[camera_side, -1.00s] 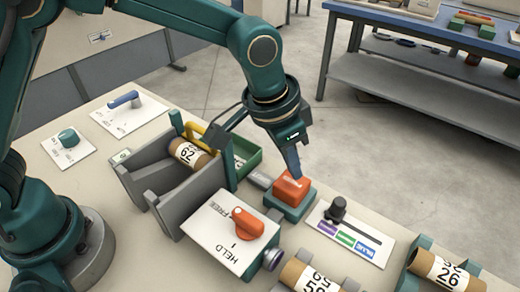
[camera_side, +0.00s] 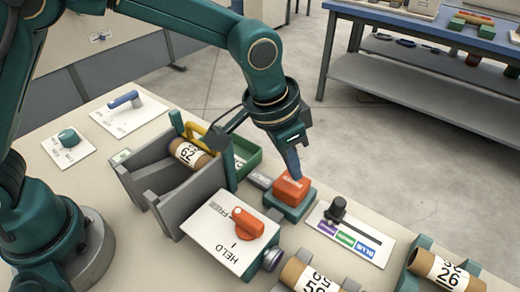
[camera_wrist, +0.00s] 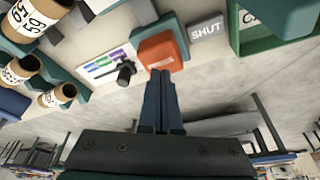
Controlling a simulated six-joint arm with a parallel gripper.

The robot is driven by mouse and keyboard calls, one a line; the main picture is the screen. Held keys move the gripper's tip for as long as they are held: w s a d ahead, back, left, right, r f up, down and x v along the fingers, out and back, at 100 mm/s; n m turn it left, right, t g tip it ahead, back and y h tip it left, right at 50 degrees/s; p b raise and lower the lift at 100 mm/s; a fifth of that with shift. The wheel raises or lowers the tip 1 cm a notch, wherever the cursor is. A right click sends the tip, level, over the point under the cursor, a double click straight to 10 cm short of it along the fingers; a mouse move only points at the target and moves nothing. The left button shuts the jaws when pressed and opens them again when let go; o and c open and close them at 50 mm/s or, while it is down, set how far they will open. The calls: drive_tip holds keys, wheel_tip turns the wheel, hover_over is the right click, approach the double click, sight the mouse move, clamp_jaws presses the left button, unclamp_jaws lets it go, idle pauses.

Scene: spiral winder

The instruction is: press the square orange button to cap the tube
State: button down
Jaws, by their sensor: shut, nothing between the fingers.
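The square orange button (camera_side: 291,188) sits on a teal base (camera_side: 290,204) near the table's far edge. My gripper (camera_side: 296,174) is shut and empty, pointing down, with its fingertips at the button's top edge. In the wrist view the shut fingertips (camera_wrist: 161,76) reach the near side of the orange button (camera_wrist: 160,52). I cannot tell whether they touch it. A cardboard tube marked 62 (camera_side: 188,153) lies in the grey cradle (camera_side: 190,200). A grey plate reading SHUT (camera_wrist: 207,32) is beside the button.
A panel with an orange knob (camera_side: 247,223) marked FREE and HELD stands in front of the button. A black slider on a colour-labelled plate (camera_side: 350,240) is to its right. Other tubes (camera_side: 446,270) lie at the lower right. A green tray (camera_side: 245,155) is behind the cradle.

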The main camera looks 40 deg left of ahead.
sight(292, 182)
drive_tip(key=shift+f, duration=0.25)
drive_tip(key=shift+f, duration=1.4)
drive_tip(key=shift+r, duration=4.05)
